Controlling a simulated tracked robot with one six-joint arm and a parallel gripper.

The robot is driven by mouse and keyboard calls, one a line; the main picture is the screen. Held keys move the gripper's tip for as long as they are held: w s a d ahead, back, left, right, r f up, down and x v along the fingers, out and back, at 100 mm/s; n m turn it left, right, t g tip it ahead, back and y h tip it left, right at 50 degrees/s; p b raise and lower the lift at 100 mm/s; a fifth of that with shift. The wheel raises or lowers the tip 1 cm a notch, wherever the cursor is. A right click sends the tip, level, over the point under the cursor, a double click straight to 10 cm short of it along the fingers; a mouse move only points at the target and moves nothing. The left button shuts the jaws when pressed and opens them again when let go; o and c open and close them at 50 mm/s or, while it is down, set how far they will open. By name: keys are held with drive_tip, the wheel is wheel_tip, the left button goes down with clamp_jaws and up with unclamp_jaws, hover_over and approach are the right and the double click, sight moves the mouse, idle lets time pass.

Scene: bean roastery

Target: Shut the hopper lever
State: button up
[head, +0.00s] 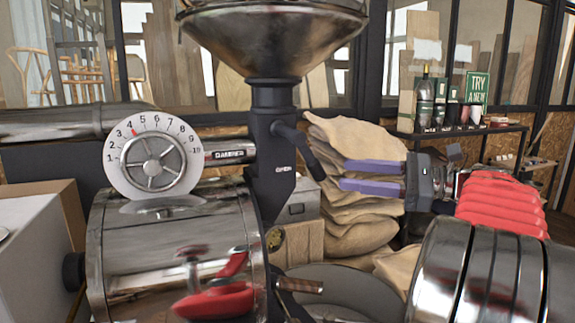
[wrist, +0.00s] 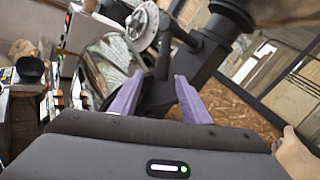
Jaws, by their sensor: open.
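The hopper lever (head: 300,148) is a dark rod on the black neck (head: 270,130) under the steel hopper (head: 272,40). It slopes down and right from its pivot, with its thick end close to my fingertips. The word OPEN shows on the neck below it. My gripper (head: 345,175) comes from the right with its two purple fingers apart and nothing between them. In the wrist view my gripper (wrist: 159,75) faces the neck (wrist: 205,55). A dark bar (wrist: 164,62), probably the lever, appears between the fingertips; I cannot tell whether they touch it.
A numbered dial (head: 150,155) and DAMPER bar (head: 230,150) are left of the neck, above the steel drum (head: 175,250). Burlap sacks (head: 350,220) are piled behind my gripper. A shelf (head: 460,131) with bags stands at back right.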

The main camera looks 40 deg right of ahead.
sight(308, 156)
drive_tip(key=shift+w+d+r, duration=0.1)
drive_tip(key=shift+d+r, duration=0.05)
drive_tip(key=shift+d, duration=0.05)
idle(0.3)
drive_tip(key=x, duration=1.3)
drive_tip(key=shift+w+a, duration=0.2)
drive_tip(key=shift+c, duration=0.2)
clamp_jaws()
